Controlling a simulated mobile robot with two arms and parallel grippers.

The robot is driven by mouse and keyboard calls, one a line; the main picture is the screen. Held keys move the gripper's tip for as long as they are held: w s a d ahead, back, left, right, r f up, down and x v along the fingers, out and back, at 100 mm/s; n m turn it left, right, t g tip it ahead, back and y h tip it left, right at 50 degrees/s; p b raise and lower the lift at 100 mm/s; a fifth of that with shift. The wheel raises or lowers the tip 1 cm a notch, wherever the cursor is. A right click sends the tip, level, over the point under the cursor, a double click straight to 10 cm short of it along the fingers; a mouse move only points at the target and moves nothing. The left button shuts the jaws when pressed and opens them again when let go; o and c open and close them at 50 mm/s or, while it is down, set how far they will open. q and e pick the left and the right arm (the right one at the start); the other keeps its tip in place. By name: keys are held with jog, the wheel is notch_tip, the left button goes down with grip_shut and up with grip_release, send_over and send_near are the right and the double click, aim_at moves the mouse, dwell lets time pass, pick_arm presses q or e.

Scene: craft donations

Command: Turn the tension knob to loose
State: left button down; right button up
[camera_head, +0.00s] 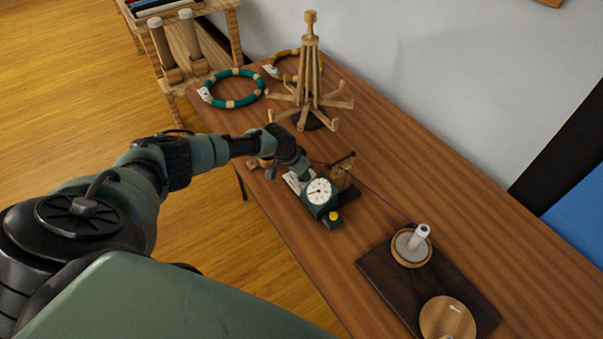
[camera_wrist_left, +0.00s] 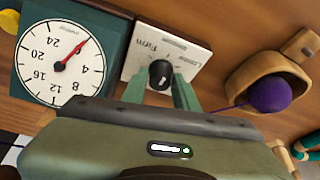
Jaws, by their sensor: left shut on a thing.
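The tension knob (camera_wrist_left: 160,75) is a small black knob on a white plate (camera_wrist_left: 185,50) with printed words, one reading "Firm". In the left wrist view the plate appears upside down. My left gripper (camera_wrist_left: 160,92) has its two green fingers on either side of the knob and is shut on it. Which mark the knob points to is too small to tell. In the head view my left gripper (camera_head: 298,171) reaches down over the plate (camera_head: 292,183), and the knob is hidden there. My right gripper is not in view.
A dark green counter box with a white dial (camera_head: 320,191) and yellow button (camera_head: 334,216) stands beside the plate. A wooden bowl (camera_wrist_left: 245,80) holds a purple ball (camera_wrist_left: 270,95). A thread runs to a spool (camera_head: 418,236) on a dark board (camera_head: 382,270). A wooden peg stand (camera_head: 310,75) stands behind.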

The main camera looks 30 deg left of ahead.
pick_arm(q)
jog(key=m+h+b, duration=0.1)
jog(key=m+b, duration=0.2)
jog(key=b, duration=0.1)
jog(key=m+g+h+b, duration=0.1)
jog(key=m+b, duration=0.2)
jog(key=b, duration=0.2)
jog(key=m+h+b, duration=0.1)
jog(key=m+b, duration=0.2)
jog(key=b, duration=0.2)
jog(key=shift+w+a+f+g, duration=0.2)
jog(key=shift+a+f+g, duration=0.05)
jog(key=shift+g, duration=0.15)
jog(key=shift+r+m+g+b, duration=0.2)
jog(key=shift+m+g+b, duration=0.3)
jog(key=shift+m+b, duration=0.8)
jog(key=c, duration=1.1)
grip_release()
jog(key=v, duration=0.8)
jog(key=shift+a, duration=0.2)
jog(key=shift+f, duration=0.1)
